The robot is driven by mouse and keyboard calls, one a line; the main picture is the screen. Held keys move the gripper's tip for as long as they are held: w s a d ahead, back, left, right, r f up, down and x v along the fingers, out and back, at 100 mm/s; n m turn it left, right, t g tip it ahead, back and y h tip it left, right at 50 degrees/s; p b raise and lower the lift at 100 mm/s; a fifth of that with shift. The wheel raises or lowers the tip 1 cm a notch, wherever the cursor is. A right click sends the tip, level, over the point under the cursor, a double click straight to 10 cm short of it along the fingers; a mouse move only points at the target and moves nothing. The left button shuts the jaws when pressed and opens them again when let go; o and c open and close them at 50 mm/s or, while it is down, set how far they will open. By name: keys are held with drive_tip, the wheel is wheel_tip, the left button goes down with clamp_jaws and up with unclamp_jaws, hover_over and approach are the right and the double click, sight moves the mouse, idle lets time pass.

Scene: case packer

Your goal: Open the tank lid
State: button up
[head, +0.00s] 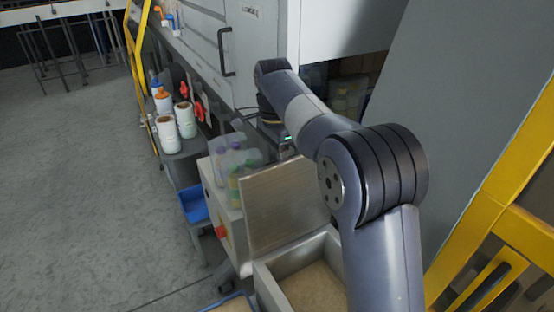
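A metal tank (262,284) stands at the bottom centre, with tan material inside. Its brushed-metal lid (285,208) stands raised and tilted at the tank's far side, so the tank's mouth is uncovered. My arm reaches up from the bottom right and bends down beyond the lid. My gripper (286,145) is small and mostly hidden by my own arm, just above the lid's upper edge. I cannot tell whether it touches the lid or whether its fingers are open or shut.
Bottles (234,172) stand on a cabinet with a red knob (221,231) left of the lid. A blue bin (193,205) and white containers (185,119) are farther left. A yellow frame (510,225) stands right. Grey floor (80,200) at left is clear.

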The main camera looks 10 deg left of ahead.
drive_tip(key=shift+r, duration=0.1)
drive_tip(key=shift+w+a+r, duration=0.1)
drive_tip(key=shift+w+r, duration=0.05)
drive_tip(key=shift+r, duration=1.7)
drive_tip(key=shift+w+a+r, duration=0.1)
drive_tip(key=shift+r, duration=1.7)
drive_tip(key=shift+f, duration=0.1)
drive_tip(key=f, duration=0.7)
drive_tip(key=shift+s+d+f, duration=0.1)
drive_tip(key=shift+s+d, duration=0.1)
drive_tip(key=shift+d, duration=0.05)
drive_tip(key=shift+s, duration=0.1)
drive_tip(key=shift+d, duration=0.1)
